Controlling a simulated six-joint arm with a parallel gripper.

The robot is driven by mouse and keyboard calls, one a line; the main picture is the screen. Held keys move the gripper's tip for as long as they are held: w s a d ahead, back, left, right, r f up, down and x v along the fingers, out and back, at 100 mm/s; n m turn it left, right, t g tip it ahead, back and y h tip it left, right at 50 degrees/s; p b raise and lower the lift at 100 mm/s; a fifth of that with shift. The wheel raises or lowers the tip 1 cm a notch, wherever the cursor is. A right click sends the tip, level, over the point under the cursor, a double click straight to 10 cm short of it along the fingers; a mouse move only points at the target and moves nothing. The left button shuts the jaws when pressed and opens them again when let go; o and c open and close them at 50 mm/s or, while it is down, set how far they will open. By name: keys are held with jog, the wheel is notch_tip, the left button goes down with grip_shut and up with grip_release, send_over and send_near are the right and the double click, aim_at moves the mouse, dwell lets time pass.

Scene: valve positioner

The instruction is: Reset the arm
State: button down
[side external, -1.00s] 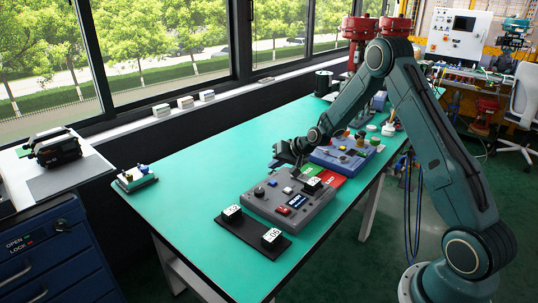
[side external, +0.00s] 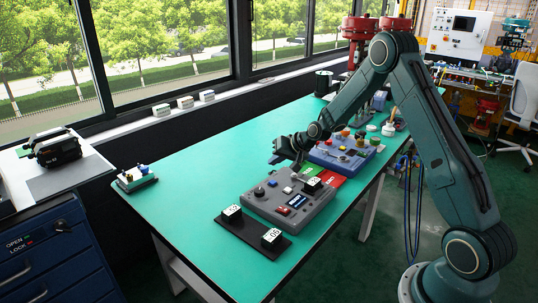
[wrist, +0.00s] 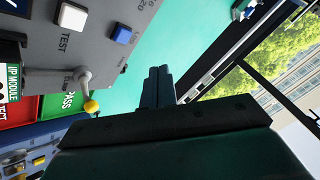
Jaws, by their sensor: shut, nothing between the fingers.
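My arm reaches in from the right over the green table (side external: 190,185). My gripper (side external: 276,158) is above the table, at the far side of the grey control panel (side external: 300,213). In the wrist view my gripper's fingers (wrist: 160,84) are together with nothing between them. The grey panel also shows in the wrist view (wrist: 125,12), with a white button, a blue button and a toggle lever with a yellow tip (wrist: 91,106). Red and green pads (side external: 335,181) lie between the grey panel and a blue panel (side external: 330,158).
A small device (side external: 137,178) stands at the left corner. The table's left middle is clear.

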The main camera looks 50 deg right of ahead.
jog(key=s+a+r+n+g, duration=0.1)
jog(key=s+a+r+n, duration=0.1)
jog(key=s+a+r, duration=0.6)
jog(key=s+a+r+n+g, duration=0.1)
jog(key=s+a+r+n, duration=0.4)
jog(key=r, duration=0.6)
jog(key=s+a+r, duration=0.1)
jog(key=s+a, duration=0.1)
jog(key=s, duration=1)
jog(key=s+a+r+g+h, duration=0.1)
jog(key=s+a, duration=0.1)
jog(key=s, duration=1.1)
jog(key=shift+s+a+r+n+g, duration=0.2)
jog(key=shift+a+r+n+g, duration=0.1)
jog(key=shift+r+n, duration=0.1)
